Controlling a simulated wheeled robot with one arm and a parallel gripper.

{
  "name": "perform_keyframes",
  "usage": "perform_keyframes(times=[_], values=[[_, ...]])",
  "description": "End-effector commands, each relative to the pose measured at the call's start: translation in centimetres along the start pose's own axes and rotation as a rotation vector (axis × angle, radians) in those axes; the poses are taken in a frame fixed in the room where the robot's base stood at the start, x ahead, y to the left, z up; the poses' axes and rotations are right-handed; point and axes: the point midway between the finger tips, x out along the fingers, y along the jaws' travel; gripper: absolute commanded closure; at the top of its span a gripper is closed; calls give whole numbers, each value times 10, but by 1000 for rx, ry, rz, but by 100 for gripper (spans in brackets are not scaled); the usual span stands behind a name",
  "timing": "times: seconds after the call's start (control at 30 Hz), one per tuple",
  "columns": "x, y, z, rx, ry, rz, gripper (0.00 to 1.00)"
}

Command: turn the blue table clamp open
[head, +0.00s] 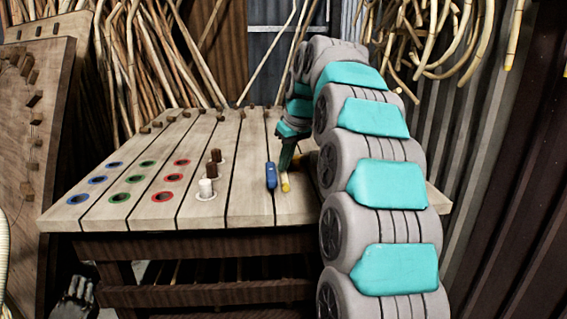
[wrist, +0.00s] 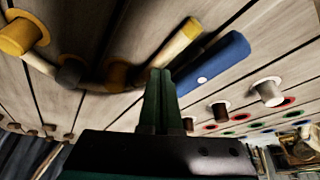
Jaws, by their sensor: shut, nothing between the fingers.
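The blue table clamp (head: 271,176) is a blue bar lying along the slatted bench top. In the wrist view the blue clamp (wrist: 213,64) runs diagonally, with a small white dot on its side. A rattan rod with a yellow end (head: 285,182) lies just to its right in the head view. In the wrist view this rod (wrist: 172,48) lies alongside the clamp. My gripper (head: 286,166) points down over the bench by the clamp and rod. Its dark green fingers (wrist: 159,75) are together and empty, in front of the near end of the clamp. Whether they touch it is unclear.
A white peg (head: 206,188) and brown pegs (head: 213,169) stand left of the clamp. Blue, green and red ringed holes (head: 120,197) fill the bench's left side. A yellow cylinder (wrist: 18,36) and dark pegs (wrist: 72,71) stand along the rod.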

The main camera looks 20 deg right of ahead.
Motion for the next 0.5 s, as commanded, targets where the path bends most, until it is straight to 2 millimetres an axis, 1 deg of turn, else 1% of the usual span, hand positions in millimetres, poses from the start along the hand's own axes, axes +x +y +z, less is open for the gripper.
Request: perform_keyframes(times=[0.13, 0.23, 0.5], values=[[-4, 0, 0, 0, 1, 1, 100], [-13, 0, 0, 0, -1, -1, 100], [-51, 1, -2, 0, 6, 3, 100]])
